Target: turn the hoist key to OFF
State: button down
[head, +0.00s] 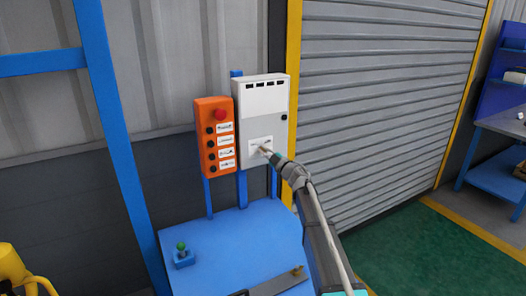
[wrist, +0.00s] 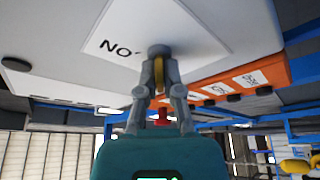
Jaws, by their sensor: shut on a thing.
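The control box (head: 263,100) is white above and grey below, mounted upright on a blue post. A white label plate (head: 254,146) sits on its lower front. In the wrist view the plate (wrist: 118,28) shows the letters "NO", with the rest hidden. My gripper (head: 266,152) is at this plate, its fingers pointing at the box face. In the wrist view my gripper (wrist: 160,85) is shut on a small brass-coloured piece, the key (wrist: 159,72), at a dark round fitting on the plate. The fingers hide much of the key, and I cannot read its position.
An orange button box (head: 215,138) with a red button and several black buttons stands close left of the control box. A blue table (head: 225,235) lies below, with a green-topped switch (head: 182,255). A yellow post (head: 292,80) and a roller shutter (head: 390,100) are on the right.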

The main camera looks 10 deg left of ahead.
jog(key=shift+w+a, duration=0.1)
jog(key=shift+a, duration=0.05)
jog(key=c, duration=0.8)
grip_release()
jog(key=shift+f, duration=0.15)
